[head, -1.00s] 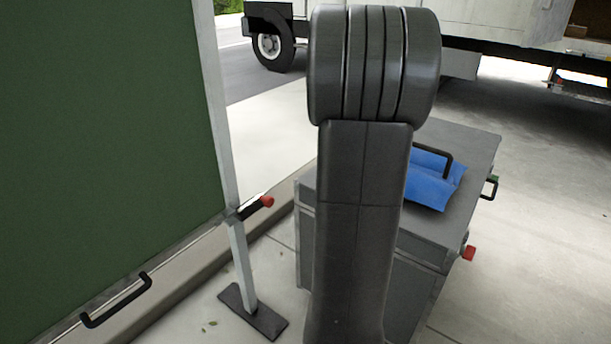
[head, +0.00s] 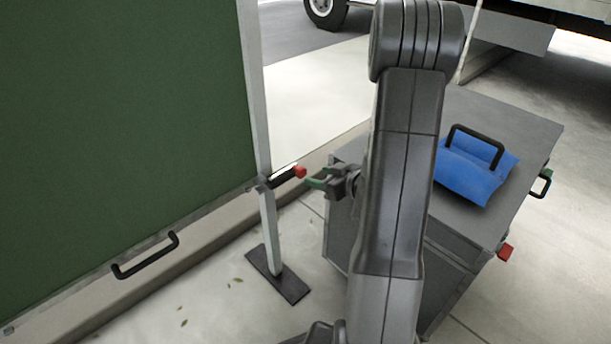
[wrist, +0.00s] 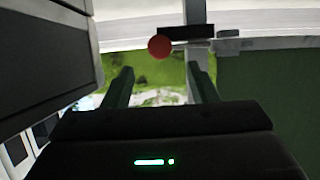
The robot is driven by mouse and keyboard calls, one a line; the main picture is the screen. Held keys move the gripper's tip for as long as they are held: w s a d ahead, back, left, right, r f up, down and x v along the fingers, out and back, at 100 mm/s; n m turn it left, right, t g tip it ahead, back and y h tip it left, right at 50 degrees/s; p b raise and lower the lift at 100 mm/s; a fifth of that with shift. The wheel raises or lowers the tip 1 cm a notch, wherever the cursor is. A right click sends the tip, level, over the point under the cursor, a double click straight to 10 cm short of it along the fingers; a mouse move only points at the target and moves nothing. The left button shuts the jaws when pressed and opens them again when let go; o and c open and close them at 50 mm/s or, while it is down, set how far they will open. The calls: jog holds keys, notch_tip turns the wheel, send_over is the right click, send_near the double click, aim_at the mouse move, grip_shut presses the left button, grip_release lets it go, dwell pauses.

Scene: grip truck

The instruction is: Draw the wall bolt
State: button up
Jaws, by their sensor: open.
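The wall bolt (head: 285,178) is a short black bar with a red knob (head: 300,171) on the pale post of the green wall (head: 120,110). In the wrist view, the red knob (wrist: 159,46) shows just beyond my fingertips, roughly centred between them, and the black bar (wrist: 188,33) runs right from it to the post. My gripper (head: 314,178) is open and empty, close to the right of the knob. It also shows in the wrist view (wrist: 160,68) with its two green fingers spread and nothing between them. I cannot tell the exact gap to the knob.
A grey cabinet (head: 480,115) carrying a blue bag (head: 470,175) with a black handle stands at the right, behind my arm. A black handle (head: 145,255) sits low on the wall. The post stands on a dark foot plate (head: 278,277).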

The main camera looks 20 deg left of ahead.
aim_at(303, 172)
jog(key=b+x, duration=0.1)
jog(key=x, duration=0.6)
jog(key=shift+w+a+f+b, duration=0.15)
jog(key=shift+a+b, duration=0.05)
jog(key=shift+b, duration=0.2)
